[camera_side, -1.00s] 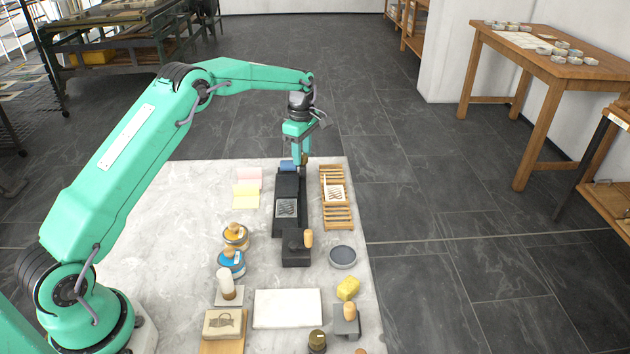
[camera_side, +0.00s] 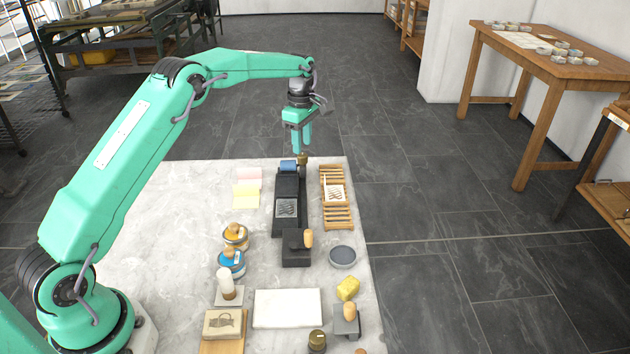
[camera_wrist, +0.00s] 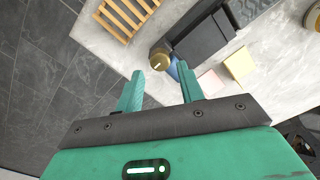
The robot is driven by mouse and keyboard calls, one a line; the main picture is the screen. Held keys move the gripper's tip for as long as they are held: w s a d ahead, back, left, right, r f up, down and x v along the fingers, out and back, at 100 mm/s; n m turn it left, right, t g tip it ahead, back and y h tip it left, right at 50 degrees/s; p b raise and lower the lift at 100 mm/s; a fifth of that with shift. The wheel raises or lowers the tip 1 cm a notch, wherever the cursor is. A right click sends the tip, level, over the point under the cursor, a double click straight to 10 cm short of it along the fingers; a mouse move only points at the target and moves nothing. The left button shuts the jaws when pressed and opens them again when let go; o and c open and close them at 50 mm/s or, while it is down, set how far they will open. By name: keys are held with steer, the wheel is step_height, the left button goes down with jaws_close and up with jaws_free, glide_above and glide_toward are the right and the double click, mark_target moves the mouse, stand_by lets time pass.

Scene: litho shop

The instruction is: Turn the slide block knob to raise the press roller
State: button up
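A small black press (camera_side: 289,187) stands on the pale stone slab, with a blue roller (camera_side: 288,165) across its far end. A round brass knob (camera_side: 303,158) is beside the roller; in the wrist view the knob (camera_wrist: 160,58) shows a pale line on its top. The blue roller (camera_wrist: 173,68) is partly hidden there by a finger. My gripper (camera_side: 302,149) is above the knob, with its fingers pointing down. In the wrist view my gripper (camera_wrist: 160,77) is open, its fingers apart with nothing between them. The fingers look clear of the knob.
A wooden slatted rack (camera_side: 337,214) stands right of the press. A black block with a wooden handle (camera_side: 296,250) is at its near end. Paper pads (camera_side: 246,197) lie left. Ink tins (camera_side: 233,264) and a white slab (camera_side: 288,308) are nearer. The left slab is bare.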

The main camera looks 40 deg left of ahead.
steer(key=shift+r, duration=1.15)
steer(key=shift+r, duration=0.1)
steer(key=shift+s+d+r, duration=0.1)
steer(key=shift+s+r, duration=0.05)
steer(key=shift+r, duration=0.1)
steer(key=s+d+r+m+t, duration=0.1)
steer(key=s+d+r+m, duration=0.2)
steer(key=s+r+m, duration=0.35)
steer(key=s+d+r+m+t, duration=0.2)
steer(key=s+d+r+m, duration=0.15)
steer(key=s+r, duration=0.6)
steer(key=s+d+f+m+t, duration=0.1)
steer(key=s+m, duration=0.4)
steer(key=s, duration=0.6)
steer(key=s+d+f+m+t, duration=0.1)
steer(key=s+m, duration=0.4)
steer(key=s, duration=0.6)
step_height(320, 180, down, 2)
steer(key=shift+s+d+f+m+t, duration=0.1)
steer(key=shift+s+d+m+t, duration=0.25)
steer(key=shift+d, duration=0.55)
